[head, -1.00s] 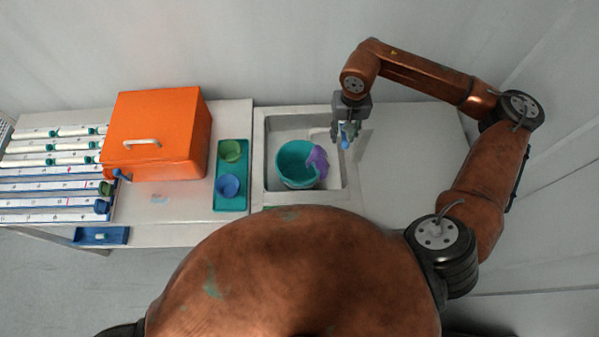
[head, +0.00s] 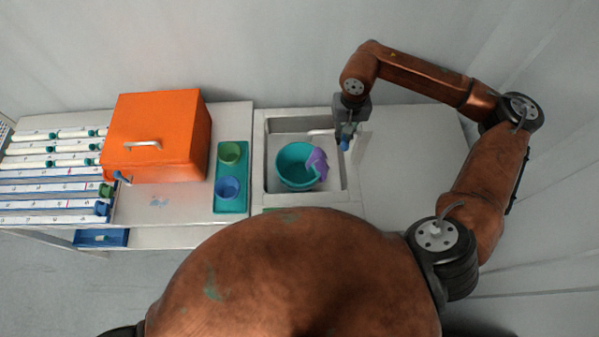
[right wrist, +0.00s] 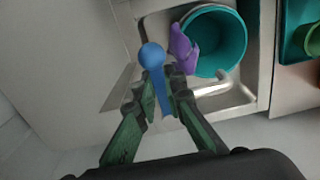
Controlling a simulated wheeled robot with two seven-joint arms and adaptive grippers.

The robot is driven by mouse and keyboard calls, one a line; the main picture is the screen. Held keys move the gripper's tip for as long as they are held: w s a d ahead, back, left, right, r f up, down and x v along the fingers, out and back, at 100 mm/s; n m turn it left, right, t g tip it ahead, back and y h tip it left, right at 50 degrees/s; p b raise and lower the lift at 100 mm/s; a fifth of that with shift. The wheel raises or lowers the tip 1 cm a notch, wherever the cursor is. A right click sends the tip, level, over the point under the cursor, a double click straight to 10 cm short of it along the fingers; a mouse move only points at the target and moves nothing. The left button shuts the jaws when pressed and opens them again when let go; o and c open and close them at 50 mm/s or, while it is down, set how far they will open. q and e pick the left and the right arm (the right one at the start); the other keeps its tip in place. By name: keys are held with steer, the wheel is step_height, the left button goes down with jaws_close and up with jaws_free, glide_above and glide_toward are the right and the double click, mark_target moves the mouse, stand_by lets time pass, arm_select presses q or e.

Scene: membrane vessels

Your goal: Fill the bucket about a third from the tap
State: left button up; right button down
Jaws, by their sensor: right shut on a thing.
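The teal bucket (head: 291,178) stands in the sink (head: 268,150), with a purple thing (head: 318,163) over its right rim. The bucket also shows in the right wrist view (right wrist: 222,45). The metal tap spout (head: 319,132) reaches over the sink toward the bucket's far side; no water stream can be made out. My right gripper (head: 346,134) is at the sink's right side, shut on the tap's blue lever. In the right wrist view the lever (right wrist: 153,58) stands between the fingertips (right wrist: 160,92), its round end showing past them. My left gripper is out of view.
Left of the sink, a teal tray (head: 232,207) holds a green cup (head: 230,152) and a blue cup (head: 228,187). Beyond it stands an orange box (head: 160,130) with a handle, then a rack of white tubes (head: 50,185). The counter right of the sink (head: 410,150) is clear.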

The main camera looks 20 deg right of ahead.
steer(key=w+a+m+b, duration=0.1)
steer(key=m, duration=0.4)
steer(key=w+a+m+b, duration=0.1)
steer(key=w+m+b, duration=0.1)
steer(key=m, duration=0.2)
steer(key=w+a+m+b, duration=0.1)
steer(key=a+m, duration=0.1)
steer(key=m, duration=0.3)
steer(key=shift+w+m, duration=0.3)
steer(key=shift+w, duration=0.05)
steer(key=shift+s+f, duration=0.1)
stand_by(6.2)
